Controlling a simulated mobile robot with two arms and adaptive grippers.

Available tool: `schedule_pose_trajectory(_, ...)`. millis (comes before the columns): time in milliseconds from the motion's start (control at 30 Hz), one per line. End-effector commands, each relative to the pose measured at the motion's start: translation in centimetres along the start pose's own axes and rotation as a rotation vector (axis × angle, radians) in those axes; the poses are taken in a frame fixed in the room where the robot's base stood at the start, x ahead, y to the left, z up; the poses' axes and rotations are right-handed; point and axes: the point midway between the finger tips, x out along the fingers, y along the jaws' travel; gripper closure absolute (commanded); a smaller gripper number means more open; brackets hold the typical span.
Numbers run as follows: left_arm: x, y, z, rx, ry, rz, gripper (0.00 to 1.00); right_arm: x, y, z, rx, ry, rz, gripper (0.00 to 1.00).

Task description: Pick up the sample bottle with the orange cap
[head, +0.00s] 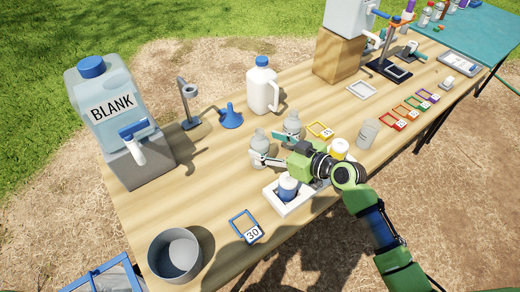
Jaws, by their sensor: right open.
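My right gripper (272,149) is open, its fingers pointing left, close to a grey translucent bottle (259,142). I cannot tell whether the fingers touch it. A similar bottle (292,122) stands just behind. A white tray (293,208) below the gripper holds a bottle with a blue band (288,187). A bottle with a yellow top (339,147) stands beyond my wrist, partly hidden by it. I cannot clearly make out an orange cap. Small capped bottles (425,15) at the far right end are too small to tell. My left gripper is not in view.
A metal bucket (174,254) and a blue frame marked 30 (243,222) are at the front. A grey cup (367,133) stands right of my wrist.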

Motion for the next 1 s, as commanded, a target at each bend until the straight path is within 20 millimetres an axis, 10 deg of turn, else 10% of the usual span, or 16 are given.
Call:
schedule_pose_trajectory(567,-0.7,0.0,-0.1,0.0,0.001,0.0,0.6,3.7,0.1,0.2,0.0,0.001,0.0,0.4)
schedule_pose_trajectory(733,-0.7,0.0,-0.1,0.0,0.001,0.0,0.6,3.7,0.1,0.2,0.001,0.0,-0.001,0.77)
schedule_pose_trajectory(1000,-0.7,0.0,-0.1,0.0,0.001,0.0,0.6,3.6,0.2,0.2,0.001,0.0,0.0,0.78)
